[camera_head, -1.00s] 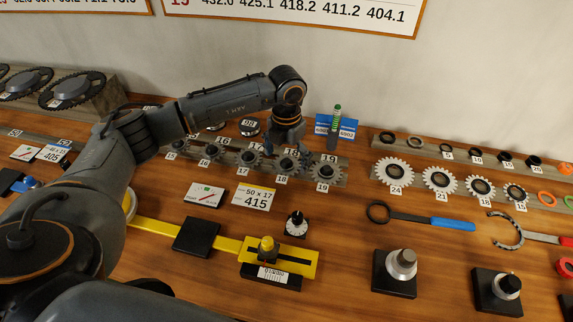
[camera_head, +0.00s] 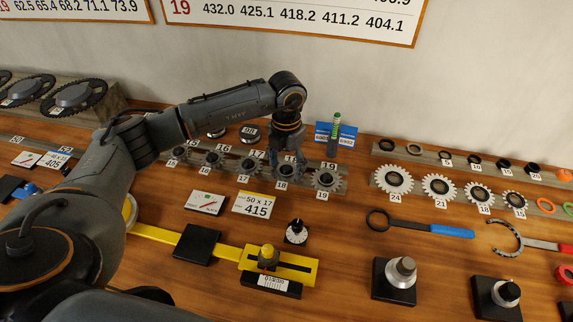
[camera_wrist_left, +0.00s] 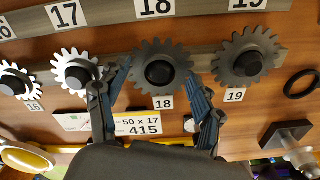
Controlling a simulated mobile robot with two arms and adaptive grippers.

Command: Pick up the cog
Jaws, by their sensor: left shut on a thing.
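A row of grey toothed cogs sits on pegs along a rail, with number labels. The cog at label 18 (camera_head: 288,171) is between the fingers of my left gripper (camera_head: 287,158). In the left wrist view this cog (camera_wrist_left: 152,52) still sits around its dark peg. The blue-padded fingers of the left gripper (camera_wrist_left: 159,78) are shut on its two sides. The cog at label 19 (camera_head: 325,179) is just to the right, and the cog at label 17 (camera_head: 244,162) just to the left. My right gripper is not in view.
Larger white cogs (camera_head: 394,180) stand on a rail at the right. A green-capped marker (camera_head: 335,128) stands behind the cogs. In front are a 50 x 17 card (camera_head: 254,204), a yellow gauge (camera_head: 304,271) and a blue-handled tool (camera_head: 452,230).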

